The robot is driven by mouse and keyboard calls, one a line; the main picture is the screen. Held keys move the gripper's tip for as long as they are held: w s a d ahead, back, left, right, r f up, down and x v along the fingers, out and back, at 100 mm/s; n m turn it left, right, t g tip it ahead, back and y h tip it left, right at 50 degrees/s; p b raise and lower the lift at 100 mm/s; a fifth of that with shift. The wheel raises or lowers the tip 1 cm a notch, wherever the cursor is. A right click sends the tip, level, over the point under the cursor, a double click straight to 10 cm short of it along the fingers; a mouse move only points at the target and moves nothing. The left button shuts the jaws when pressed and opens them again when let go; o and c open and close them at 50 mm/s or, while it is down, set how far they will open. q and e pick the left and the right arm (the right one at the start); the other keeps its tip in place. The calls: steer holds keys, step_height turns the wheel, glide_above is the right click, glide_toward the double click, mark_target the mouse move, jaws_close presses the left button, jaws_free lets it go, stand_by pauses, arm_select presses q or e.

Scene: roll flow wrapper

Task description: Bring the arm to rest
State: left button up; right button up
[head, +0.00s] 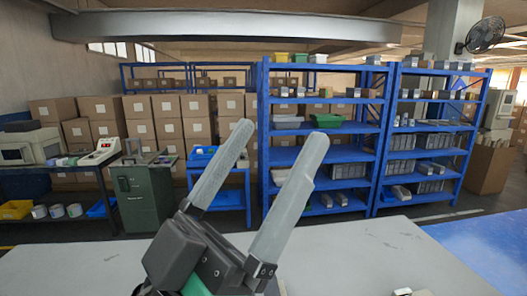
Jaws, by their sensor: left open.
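My left gripper (279,146) shows large and close in the middle of the head view, its two long grey fingers pointing up and to the right. The fingers stand apart with a clear gap and nothing between them. The dark gripper body sits at the bottom centre, above the light grey table top (385,252). My right gripper is not in view.
The table top is mostly bare, with a small pale item (403,291) at its front edge. Behind stand blue shelves (345,155) with boxes, a dark green cabinet (143,192), stacked cartons (200,128) and a side bench with machines (30,147).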

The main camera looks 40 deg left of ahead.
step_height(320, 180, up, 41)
steer(key=p, duration=4.1)
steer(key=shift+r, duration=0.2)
